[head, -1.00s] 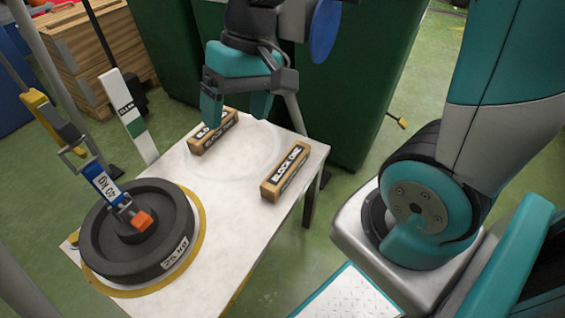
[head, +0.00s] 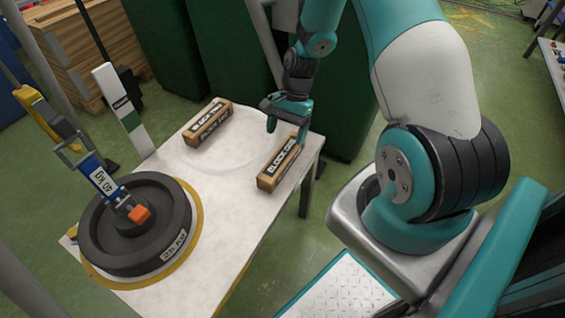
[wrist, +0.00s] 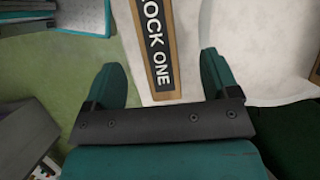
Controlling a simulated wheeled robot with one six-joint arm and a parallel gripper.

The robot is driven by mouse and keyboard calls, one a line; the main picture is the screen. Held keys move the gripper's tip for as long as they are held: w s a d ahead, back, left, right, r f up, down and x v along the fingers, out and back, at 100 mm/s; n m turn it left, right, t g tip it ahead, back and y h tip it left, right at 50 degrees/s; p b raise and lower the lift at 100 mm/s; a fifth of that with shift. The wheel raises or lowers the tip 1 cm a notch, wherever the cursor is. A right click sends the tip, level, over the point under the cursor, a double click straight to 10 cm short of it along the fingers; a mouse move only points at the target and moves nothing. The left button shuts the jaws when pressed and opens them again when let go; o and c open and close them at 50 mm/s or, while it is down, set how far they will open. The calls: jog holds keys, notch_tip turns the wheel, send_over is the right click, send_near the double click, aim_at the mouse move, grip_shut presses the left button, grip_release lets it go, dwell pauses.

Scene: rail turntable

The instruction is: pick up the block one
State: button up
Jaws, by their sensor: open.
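Block one (head: 279,168) is a wooden block with a black label reading "BLOCK ONE", lying near the right edge of the white table (head: 225,185). A second labelled block (head: 208,124) lies to its left, farther back. My gripper (head: 287,133) is open and empty, over the far end of block one. In the wrist view block one (wrist: 157,50) lies ahead of the gap between the fingers (wrist: 170,82), nearly lined up with it. I cannot tell the exact height of the fingers above it.
A white and green post (head: 122,110) rises beside the table. Dark green bins (head: 175,50) stand behind. The table's middle is clear.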

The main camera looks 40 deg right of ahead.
aim_at(282, 155)
jog(key=x, duration=0.3)
jog(key=shift+a+f+b, duration=0.1)
jog(key=shift+f+b, duration=0.2)
jog(key=shift+f, duration=0.05)
jog(key=shift+s+b+x, duration=0.15)
jog(key=shift+b+x, duration=0.2)
jog(key=shift+x, duration=1)
jog(key=shift+s+b+x, duration=0.15)
jog(key=shift+b+x, duration=0.2)
jog(key=shift+x, duration=1)
jog(key=c, duration=1.2)
jog(key=shift+o, duration=0.2)
jog(key=shift+r, duration=0.15)
